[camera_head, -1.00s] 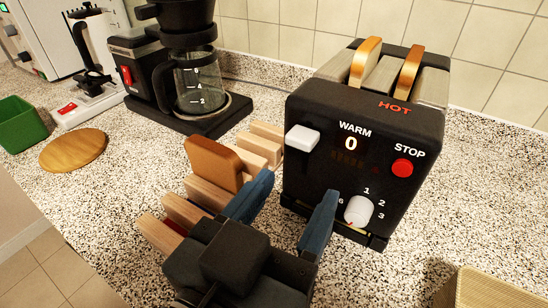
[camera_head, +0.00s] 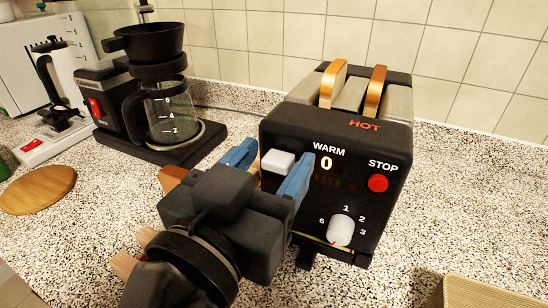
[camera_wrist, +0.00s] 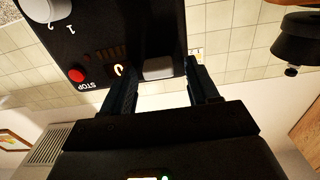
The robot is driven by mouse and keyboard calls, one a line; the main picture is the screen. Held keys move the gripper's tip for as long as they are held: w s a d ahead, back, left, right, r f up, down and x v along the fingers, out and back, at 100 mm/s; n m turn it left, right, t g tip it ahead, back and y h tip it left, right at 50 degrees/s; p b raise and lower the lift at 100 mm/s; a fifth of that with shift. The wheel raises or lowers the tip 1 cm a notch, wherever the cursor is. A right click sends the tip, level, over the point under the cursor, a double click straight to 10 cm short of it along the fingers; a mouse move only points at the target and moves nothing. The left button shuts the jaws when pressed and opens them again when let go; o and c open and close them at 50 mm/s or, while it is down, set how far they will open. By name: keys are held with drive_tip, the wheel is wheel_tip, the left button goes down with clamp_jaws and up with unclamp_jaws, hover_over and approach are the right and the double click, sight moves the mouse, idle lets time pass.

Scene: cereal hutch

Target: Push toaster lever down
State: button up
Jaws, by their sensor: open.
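The black toaster (camera_head: 285,130) stands on the counter with two bread slices (camera_head: 333,82) sticking out of its top. Its white lever (camera_head: 278,162) is high on the left of the front face, level with the "0" display. The lever also shows in the wrist view (camera_wrist: 158,68), which sees the toaster upside down. My gripper (camera_head: 268,165) is open in front of the toaster. Its blue fingers appear on either side of the lever, with nothing held. I cannot tell whether a finger touches the lever. The wrist view shows both dark fingers (camera_wrist: 163,85) apart.
The red STOP button (camera_head: 378,184) and white dial (camera_head: 340,230) are right of my gripper. A wooden rack (camera_head: 124,265) is mostly hidden behind my arm. A coffee maker (camera_head: 160,100) stands left, and a tan box (camera_head: 490,293) sits front right. Counter right of the toaster is clear.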

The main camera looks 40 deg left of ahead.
drive_tip(key=shift+w, duration=0.1)
clamp_jaws()
idle(0.6)
